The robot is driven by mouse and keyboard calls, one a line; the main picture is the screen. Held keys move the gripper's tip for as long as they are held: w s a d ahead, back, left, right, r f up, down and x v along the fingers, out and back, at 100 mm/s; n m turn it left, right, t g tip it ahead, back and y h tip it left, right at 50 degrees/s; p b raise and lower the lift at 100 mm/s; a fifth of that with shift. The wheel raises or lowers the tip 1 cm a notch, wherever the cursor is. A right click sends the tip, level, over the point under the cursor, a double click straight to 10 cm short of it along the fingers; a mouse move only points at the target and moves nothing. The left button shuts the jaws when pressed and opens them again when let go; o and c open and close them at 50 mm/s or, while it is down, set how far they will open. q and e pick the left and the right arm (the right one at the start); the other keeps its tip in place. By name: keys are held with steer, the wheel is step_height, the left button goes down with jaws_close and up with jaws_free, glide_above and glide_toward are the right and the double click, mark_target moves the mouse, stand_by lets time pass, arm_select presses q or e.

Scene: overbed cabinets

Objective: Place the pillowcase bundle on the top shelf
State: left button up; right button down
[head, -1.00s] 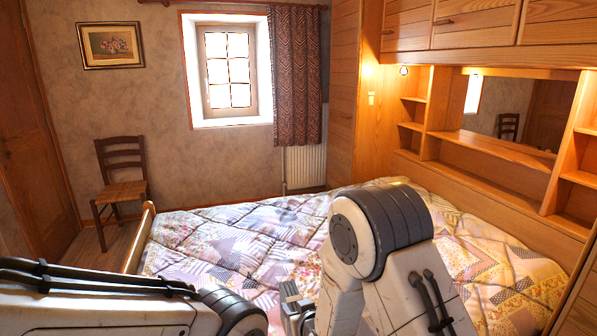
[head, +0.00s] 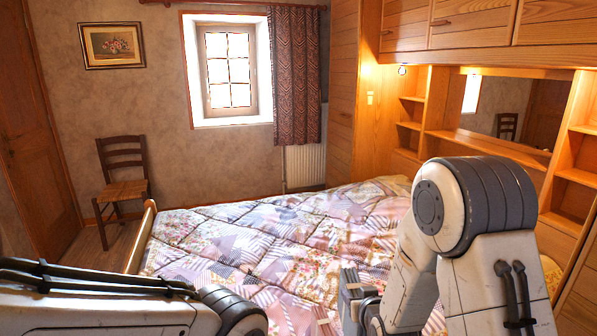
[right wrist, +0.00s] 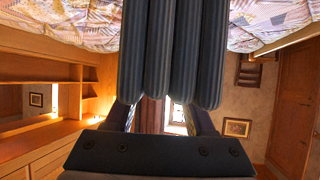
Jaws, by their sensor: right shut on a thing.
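The pillowcase bundle (right wrist: 172,50) is a dark blue-grey, ribbed block in the right wrist view. It fills the upper middle there, and in the head view a small grey-blue part of it (head: 351,288) shows over the bed. My right gripper (right wrist: 163,112) is shut on it, with the fingers partly hidden behind it. In the head view the right gripper (head: 362,308) is largely hidden by my right arm. The wooden shelves (head: 411,125) are in the headboard wall at the right; which one is the top shelf meant is unclear. My left gripper is out of view.
Closed overbed cabinets (head: 470,22) overhang the shelves and the mirror (head: 510,108). A chair (head: 122,185) stands at the far left. The space above the bed is open.

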steer(key=s+d+r, duration=0.1)
steer(key=d, duration=0.3)
step_height(320, 180, down, 10)
steer(key=b, duration=1)
step_height(320, 180, up, 17)
steer(key=p, duration=1.6)
steer(key=shift+d+f+m+h, duration=0.15)
steer(key=shift+m+h, duration=0.25)
